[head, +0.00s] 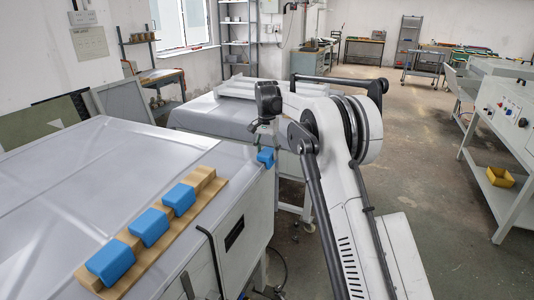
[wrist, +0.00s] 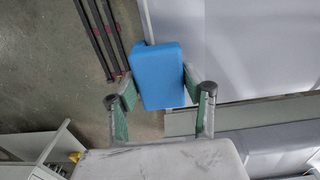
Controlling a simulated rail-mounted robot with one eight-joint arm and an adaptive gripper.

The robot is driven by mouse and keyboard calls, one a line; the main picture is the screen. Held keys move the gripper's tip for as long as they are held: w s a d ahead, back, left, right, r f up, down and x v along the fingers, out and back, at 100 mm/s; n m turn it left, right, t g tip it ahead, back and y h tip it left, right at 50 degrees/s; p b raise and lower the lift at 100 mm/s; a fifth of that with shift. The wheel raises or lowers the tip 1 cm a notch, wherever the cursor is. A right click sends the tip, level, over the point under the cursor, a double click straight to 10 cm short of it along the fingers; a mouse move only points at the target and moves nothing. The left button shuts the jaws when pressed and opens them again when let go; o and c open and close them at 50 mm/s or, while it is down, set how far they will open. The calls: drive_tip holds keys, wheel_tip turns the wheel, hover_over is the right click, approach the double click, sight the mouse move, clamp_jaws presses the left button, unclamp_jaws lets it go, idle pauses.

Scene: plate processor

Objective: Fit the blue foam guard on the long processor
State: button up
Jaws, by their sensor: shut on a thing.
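A blue foam guard (head: 265,157) is at the far right corner of the long grey-topped machine (head: 60,185) in the foreground. In the wrist view the blue foam guard (wrist: 158,70) lies between the two green-padded fingers of my gripper (wrist: 158,88), which is shut on it. There it overlaps the edge of a pale grey surface (wrist: 235,50). I cannot tell whether it is seated on the corner or just held against it. In the head view my arm hides most of the gripper.
A wooden board (head: 85,275) with several wooden blocks and three more blue guards (head: 148,227) lies along the machine's right side. Another grey-topped machine (head: 205,118) stands behind. A bench (head: 505,115) with a yellow bin (head: 500,177) is at right. The floor between is open.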

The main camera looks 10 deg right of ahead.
drive_tip(key=shift+f, duration=0.1)
drive_tip(key=o, duration=1.2)
drive_tip(key=shift+o, duration=0.2)
wheel_tip(320, 180, up, 11)
drive_tip(key=s+r+n+t+b, duration=0.1)
drive_tip(key=s+r+n+t, duration=0.1)
drive_tip(key=s+r, duration=0.75)
drive_tip(key=s+n+t, duration=0.2)
drive_tip(key=s, duration=1.4)
drive_tip(key=s+f+n+t+b, duration=0.1)
drive_tip(key=s+f, duration=0.6)
drive_tip(key=s, duration=0.6)
drive_tip(key=s+f+n+t+b, duration=0.1)
drive_tip(key=s+f+n+t, duration=0.1)
drive_tip(key=s+f, duration=0.6)
drive_tip(key=s, duration=0.6)
drive_tip(key=shift+f, duration=0.25)
